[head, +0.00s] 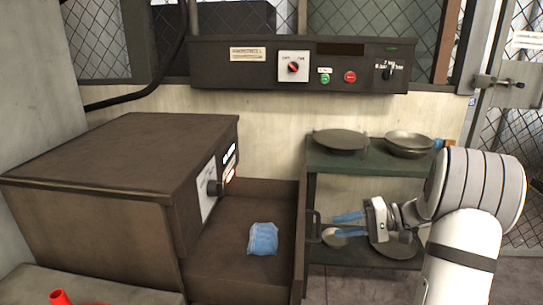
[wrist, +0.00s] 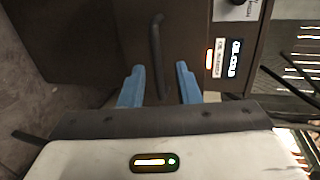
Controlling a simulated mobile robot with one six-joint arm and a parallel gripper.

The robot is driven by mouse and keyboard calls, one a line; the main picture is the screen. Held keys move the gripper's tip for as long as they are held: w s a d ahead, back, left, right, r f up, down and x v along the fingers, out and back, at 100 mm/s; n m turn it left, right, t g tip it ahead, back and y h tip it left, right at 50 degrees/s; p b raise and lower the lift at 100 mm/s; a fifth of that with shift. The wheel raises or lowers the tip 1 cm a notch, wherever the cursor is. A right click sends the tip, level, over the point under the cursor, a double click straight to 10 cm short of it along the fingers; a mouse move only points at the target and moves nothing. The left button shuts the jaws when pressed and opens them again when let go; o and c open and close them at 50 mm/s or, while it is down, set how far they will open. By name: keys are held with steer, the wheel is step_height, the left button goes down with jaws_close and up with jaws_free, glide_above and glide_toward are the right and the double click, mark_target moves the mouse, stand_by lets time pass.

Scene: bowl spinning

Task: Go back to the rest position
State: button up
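My gripper (head: 341,225) is at the lower right in the head view, in front of the green shelf and pointing left. Its two blue fingers are spread apart, and in the wrist view (wrist: 160,88) nothing is clamped between them. A dark bar handle (wrist: 157,55) stands on a dark panel ahead of the fingers and lines up with the gap between them. The handle also shows in the head view (head: 314,226), just left of the fingertips. I cannot tell how far the tips are from it.
The dark machine box (head: 120,150) fills the left. A blue cloth-like item (head: 263,239) lies in the dark tray beside it. The green shelf (head: 360,157) holds dark pans (head: 341,139). A control panel (head: 300,64) is on the back wall. A red object (head: 60,298) is at lower left.

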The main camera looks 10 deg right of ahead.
steer(key=s+a+r+n+g+h+p, duration=0.1)
steer(key=s+a+r+g+h+p, duration=0.3)
steer(key=s+a+r+h+p, duration=0.5)
steer(key=s+a+r+n+t+h+p, duration=0.1)
steer(key=s+r+t+h+p, duration=0.2)
steer(key=s+r+p, duration=0.8)
steer(key=s+r+h, duration=0.1)
steer(key=s+h, duration=0.1)
steer(key=s, duration=0.1)
steer(key=shift+a+n+h+p, duration=0.15)
steer(key=shift+n+h+p, duration=0.15)
steer(key=shift+p, duration=0.1)
steer(key=shift+r, duration=0.1)
